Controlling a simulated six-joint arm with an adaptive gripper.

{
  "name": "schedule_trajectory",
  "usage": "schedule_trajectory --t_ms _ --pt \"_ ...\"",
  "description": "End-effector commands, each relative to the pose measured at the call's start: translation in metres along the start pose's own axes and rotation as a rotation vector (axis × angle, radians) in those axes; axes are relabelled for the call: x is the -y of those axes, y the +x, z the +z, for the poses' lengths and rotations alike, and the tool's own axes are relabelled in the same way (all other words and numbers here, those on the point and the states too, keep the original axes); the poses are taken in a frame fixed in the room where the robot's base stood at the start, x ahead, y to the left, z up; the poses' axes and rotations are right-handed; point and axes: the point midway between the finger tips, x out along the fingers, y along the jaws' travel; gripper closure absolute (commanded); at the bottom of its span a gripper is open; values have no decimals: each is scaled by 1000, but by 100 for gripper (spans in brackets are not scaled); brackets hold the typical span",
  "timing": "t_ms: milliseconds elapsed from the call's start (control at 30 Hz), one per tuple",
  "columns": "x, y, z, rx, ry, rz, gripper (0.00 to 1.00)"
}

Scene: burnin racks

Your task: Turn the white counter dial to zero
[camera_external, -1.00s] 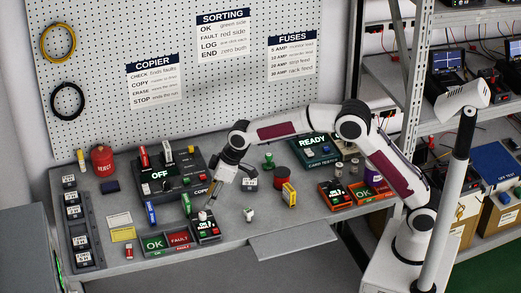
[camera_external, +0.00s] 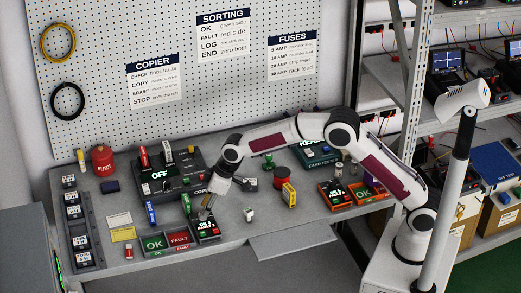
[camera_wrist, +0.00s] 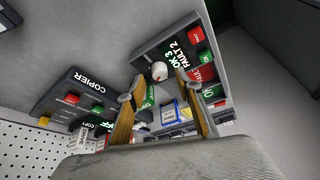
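The counter box (camera_external: 207,236) stands near the table's front edge. In the wrist view its dark panel (camera_wrist: 196,32) reads OK 3 and FAULT 2, with red and green buttons. The white dial (camera_wrist: 160,71) is a small knob on that panel. My gripper (camera_wrist: 153,88) is open, with one tan finger to each side of the dial's line. In the external view my gripper (camera_external: 206,213) points down over the counter box and hides the dial.
The OK and FAULT trays (camera_external: 167,242) adjoin the counter's left side. The copier (camera_external: 165,177) stands behind, showing OFF. Blue (camera_external: 151,213) and green (camera_external: 186,204) upright pieces stand close by. A small white-and-green piece (camera_external: 249,214) stands to the right.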

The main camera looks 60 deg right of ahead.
Motion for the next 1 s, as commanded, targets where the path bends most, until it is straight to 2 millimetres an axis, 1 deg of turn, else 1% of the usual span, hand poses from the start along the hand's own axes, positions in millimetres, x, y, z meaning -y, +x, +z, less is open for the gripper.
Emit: schedule_trajectory --t_ms 100,300,633,667,700,767,800,1000 --pt "0 11 0 1 0 -1 65" --pt "0 20 0 -1 0 0 65" --pt "0 22 0 -1 0 0 65" --pt "0 22 0 -1 0 0 68" --pt "0 22 0 -1 0 0 78" --pt "0 22 0 -1 0 0 94" --pt "0 22 0 -1 0 0 100" --pt "0 22 0 -1 0 0 100"
